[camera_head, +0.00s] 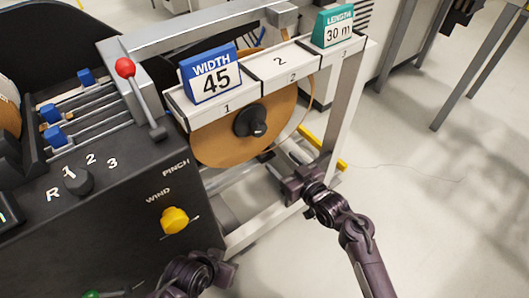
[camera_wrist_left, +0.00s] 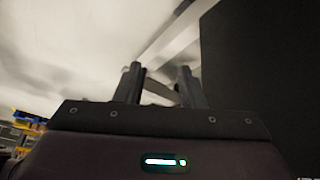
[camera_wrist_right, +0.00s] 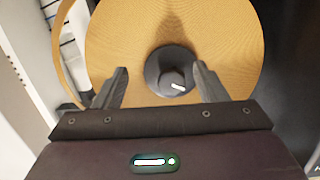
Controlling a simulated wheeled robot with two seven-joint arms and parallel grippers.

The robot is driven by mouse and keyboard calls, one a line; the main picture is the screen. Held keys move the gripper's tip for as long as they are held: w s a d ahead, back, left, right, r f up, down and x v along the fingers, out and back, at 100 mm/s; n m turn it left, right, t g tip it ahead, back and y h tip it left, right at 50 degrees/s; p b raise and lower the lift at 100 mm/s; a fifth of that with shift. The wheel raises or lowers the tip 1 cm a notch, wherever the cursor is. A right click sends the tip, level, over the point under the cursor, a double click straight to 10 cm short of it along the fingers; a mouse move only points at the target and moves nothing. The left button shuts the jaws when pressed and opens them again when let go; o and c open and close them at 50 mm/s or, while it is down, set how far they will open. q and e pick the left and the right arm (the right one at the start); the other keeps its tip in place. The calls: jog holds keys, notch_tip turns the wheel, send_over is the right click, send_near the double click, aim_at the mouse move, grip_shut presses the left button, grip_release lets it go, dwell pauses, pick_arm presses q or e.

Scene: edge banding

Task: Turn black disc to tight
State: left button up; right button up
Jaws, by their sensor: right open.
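The black disc (camera_head: 250,120) sits at the centre of a brown roll (camera_head: 218,150) on the machine's front. It has a raised grip with a white mark, seen in the right wrist view (camera_wrist_right: 157,68); there the mark points to the lower right. No "tight" lettering is legible. My right gripper (camera_head: 297,178) is open and empty, below and right of the disc. In the right wrist view its fingers (camera_wrist_right: 163,86) stand apart, with the disc ahead between them and no contact visible. My left gripper (camera_head: 228,268) is low by the black panel; its wrist view shows parted fingers (camera_wrist_left: 160,85) and nothing held.
A white shelf (camera_head: 262,85) with a blue WIDTH 45 sign (camera_head: 210,75) and a green LENGTH 30 m sign (camera_head: 333,27) overhangs the roll. A white frame post (camera_head: 340,105) stands right of it. The black panel has a yellow knob (camera_head: 174,220). Open floor lies right.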

jog(key=n+y+b, duration=0.1)
jog(key=y+b, duration=0.1)
send_near(261, 132)
jog(key=a, duration=0.1)
jog(key=shift+t, duration=0.4)
jog(key=x, duration=0.6)
jog(key=shift+w+d+f+b, duration=0.1)
jog(key=shift+d+f+b, duration=0.15)
jog(key=shift+b, duration=0.15)
jog(key=shift+x, duration=0.9)
pick_arm(q)
jog(key=w+d+r+t+h, duration=0.1)
jog(key=w+d+r+t, duration=0.1)
jog(key=r, duration=0.4)
jog(key=shift+w+d+r+t+h, duration=0.4)
jog(key=shift+w+t, duration=0.5)
jog(key=shift+w, duration=0.3)
pick_arm(e)
jog(key=shift+w+a, duration=0.1)
jog(key=shift+w, duration=0.1)
jog(key=c, duration=1)
pick_arm(q)
jog(key=shift+a, duration=0.1)
jog(key=shift+s, duration=0.1)
